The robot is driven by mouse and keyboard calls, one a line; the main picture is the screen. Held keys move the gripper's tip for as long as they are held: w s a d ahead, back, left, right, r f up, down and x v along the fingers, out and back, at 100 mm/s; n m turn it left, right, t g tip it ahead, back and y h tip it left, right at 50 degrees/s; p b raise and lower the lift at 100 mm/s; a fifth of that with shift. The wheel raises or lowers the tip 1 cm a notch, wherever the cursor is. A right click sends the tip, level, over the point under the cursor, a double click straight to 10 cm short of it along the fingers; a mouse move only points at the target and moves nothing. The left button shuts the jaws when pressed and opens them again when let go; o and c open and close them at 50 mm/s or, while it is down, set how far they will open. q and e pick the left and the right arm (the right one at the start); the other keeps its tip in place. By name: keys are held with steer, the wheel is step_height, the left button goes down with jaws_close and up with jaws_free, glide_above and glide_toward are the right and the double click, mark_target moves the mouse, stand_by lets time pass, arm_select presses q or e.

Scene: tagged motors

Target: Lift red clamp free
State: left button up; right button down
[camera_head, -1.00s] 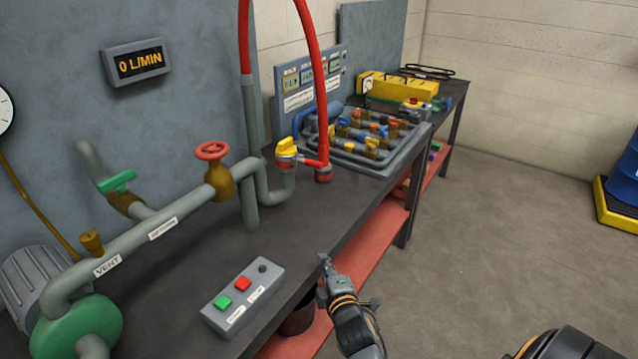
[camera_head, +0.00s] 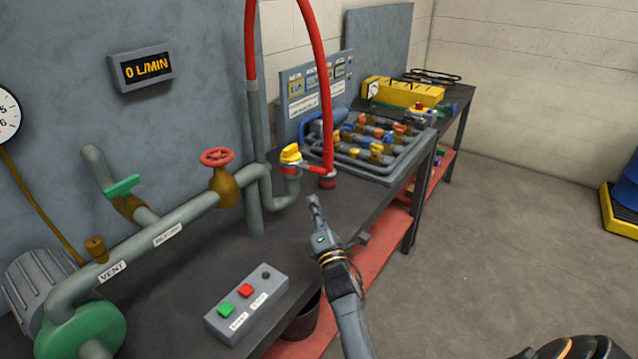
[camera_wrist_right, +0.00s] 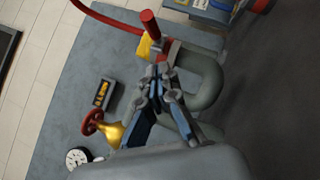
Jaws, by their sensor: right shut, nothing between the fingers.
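A red clamp-like piece (camera_head: 311,169) sits beside the yellow valve handle (camera_head: 291,153) at the end of the grey pipe. The red hose (camera_head: 323,100) comes down to a red cylinder (camera_head: 328,180) beside it. In the right wrist view, a red cylindrical end (camera_wrist_right: 150,22) and a yellow part (camera_wrist_right: 143,46) show just beyond the fingers. My right gripper (camera_head: 313,202) is shut and empty, over the bench edge, short of the red piece. Its fingers also show in the wrist view (camera_wrist_right: 160,78), partly covering the pipe bend. My left gripper is not in view.
A button box (camera_head: 246,305) lies on the bench front. A red handwheel valve (camera_head: 217,157) stands on the pipe to the left. A tray of small pipes and valves (camera_head: 375,140) is behind.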

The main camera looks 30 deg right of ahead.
mark_target(315, 170)
steer(key=shift+w+d+r+p, duration=0.85)
steer(key=shift+w+d+r, duration=0.6)
steer(key=shift+w+d, duration=0.25)
steer(key=r+n+g+p, duration=0.1)
steer(key=r+p, duration=0.1)
steer(key=p, duration=0.1)
steer(key=shift+s+y, duration=0.15)
steer(key=shift+y, duration=0.15)
steer(key=shift+d+f, duration=0.1)
